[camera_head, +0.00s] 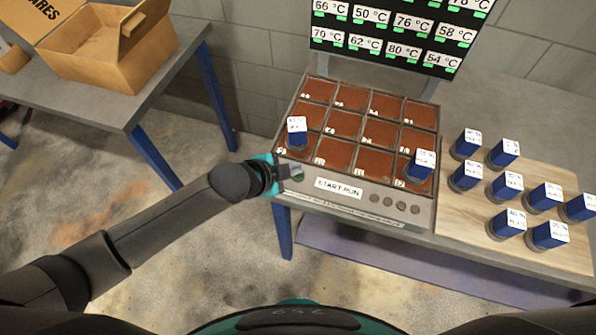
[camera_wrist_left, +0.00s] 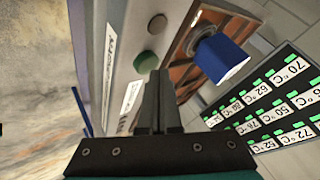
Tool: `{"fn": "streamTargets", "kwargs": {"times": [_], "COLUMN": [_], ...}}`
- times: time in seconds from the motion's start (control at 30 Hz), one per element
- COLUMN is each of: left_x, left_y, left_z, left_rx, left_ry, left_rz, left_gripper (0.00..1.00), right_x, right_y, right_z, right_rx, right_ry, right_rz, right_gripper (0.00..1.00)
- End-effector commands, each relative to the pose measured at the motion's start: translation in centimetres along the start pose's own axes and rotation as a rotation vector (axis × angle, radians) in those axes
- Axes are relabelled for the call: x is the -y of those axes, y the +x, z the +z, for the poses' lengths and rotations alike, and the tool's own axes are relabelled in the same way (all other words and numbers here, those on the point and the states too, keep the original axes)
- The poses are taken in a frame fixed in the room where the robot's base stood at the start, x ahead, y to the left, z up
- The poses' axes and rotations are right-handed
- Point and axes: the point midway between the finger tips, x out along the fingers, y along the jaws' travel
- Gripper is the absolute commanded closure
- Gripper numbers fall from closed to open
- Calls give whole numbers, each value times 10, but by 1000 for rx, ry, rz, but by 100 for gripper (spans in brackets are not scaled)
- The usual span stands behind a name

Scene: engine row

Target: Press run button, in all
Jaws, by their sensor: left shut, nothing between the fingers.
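The grey test station (camera_head: 437,205) has a front panel with a "START RUN" label (camera_head: 340,187). In the left wrist view a round green button (camera_wrist_left: 146,62) sits on that panel, with a duller brownish round button (camera_wrist_left: 157,24) beyond it. My left gripper (camera_head: 294,172) is at the panel's left end, just left of the label, and covers much of the button area in the head view. Its fingers (camera_wrist_left: 157,85) are shut and empty, with tips close to the green button; I cannot tell whether they touch it. My right gripper is not in view.
Blue blocks with white labels stand on two of the station's brown cells, one at the left (camera_head: 297,136) and one at the right (camera_head: 421,167). Several more stand on the wooden board (camera_head: 470,222). A temperature display (camera_head: 390,40) stands behind. An open cardboard box (camera_head: 100,62) is on the left table.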

Motion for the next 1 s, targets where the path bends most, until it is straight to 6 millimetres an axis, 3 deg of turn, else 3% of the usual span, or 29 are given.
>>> {"fn": "streamTargets", "kwargs": {"times": [1.0], "left_x": [-5], "left_y": [7], "left_z": [5], "left_rx": [1], "left_ry": [0], "left_rz": [1], "left_gripper": [100], "right_x": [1], "right_y": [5], "right_z": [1], "right_rx": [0], "right_ry": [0], "right_rz": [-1], "right_gripper": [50]}}
